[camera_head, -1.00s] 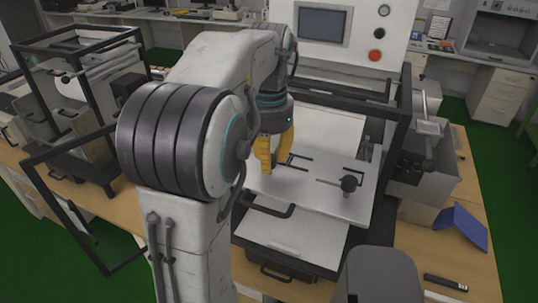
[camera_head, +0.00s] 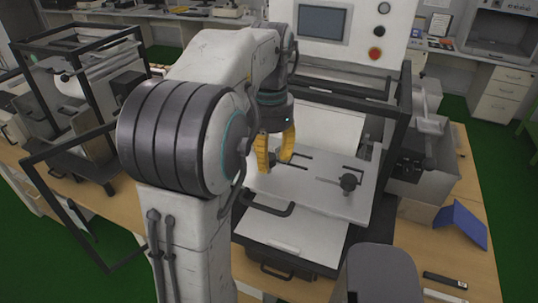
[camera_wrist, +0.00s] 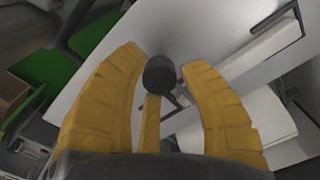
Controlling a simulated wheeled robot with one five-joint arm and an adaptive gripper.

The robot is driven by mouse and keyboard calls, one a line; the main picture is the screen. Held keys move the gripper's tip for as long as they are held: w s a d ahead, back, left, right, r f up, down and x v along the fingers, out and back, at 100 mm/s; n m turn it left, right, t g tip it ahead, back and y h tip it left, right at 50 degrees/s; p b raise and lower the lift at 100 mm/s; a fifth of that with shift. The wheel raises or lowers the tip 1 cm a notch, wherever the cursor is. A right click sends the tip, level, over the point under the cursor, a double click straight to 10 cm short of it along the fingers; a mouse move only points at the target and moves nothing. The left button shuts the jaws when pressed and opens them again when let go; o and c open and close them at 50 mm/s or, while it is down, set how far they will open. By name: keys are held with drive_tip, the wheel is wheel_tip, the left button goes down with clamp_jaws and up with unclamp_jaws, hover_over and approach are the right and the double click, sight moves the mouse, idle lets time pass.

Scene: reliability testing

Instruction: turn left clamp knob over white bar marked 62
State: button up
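The left clamp knob (camera_wrist: 160,75), a dark round cap, sits between the fingers of my gripper (camera_wrist: 164,60) in the wrist view. The yellow fingers are spread, with gaps beside the knob. In the head view my gripper (camera_head: 274,158) points down over the left of a pale plate (camera_head: 318,193); the knob there is mostly hidden behind the fingers. A second dark knob (camera_head: 348,182) stands on the plate to the right, clear of my gripper. I cannot make out a bar marked 62.
A black frame (camera_head: 404,120) encloses the plate at the back and right. A black handle (camera_head: 268,208) lies at the plate's front left. A control panel (camera_head: 350,32) with a screen and red button stands behind. A blue object (camera_head: 463,223) lies on the right table.

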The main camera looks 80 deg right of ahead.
sight(269, 156)
drive_tip(key=o, duration=0.3)
drive_tip(key=shift+r, duration=0.2)
drive_tip(key=shift+r, duration=5.85)
drive_tip(key=shift+w, duration=0.1)
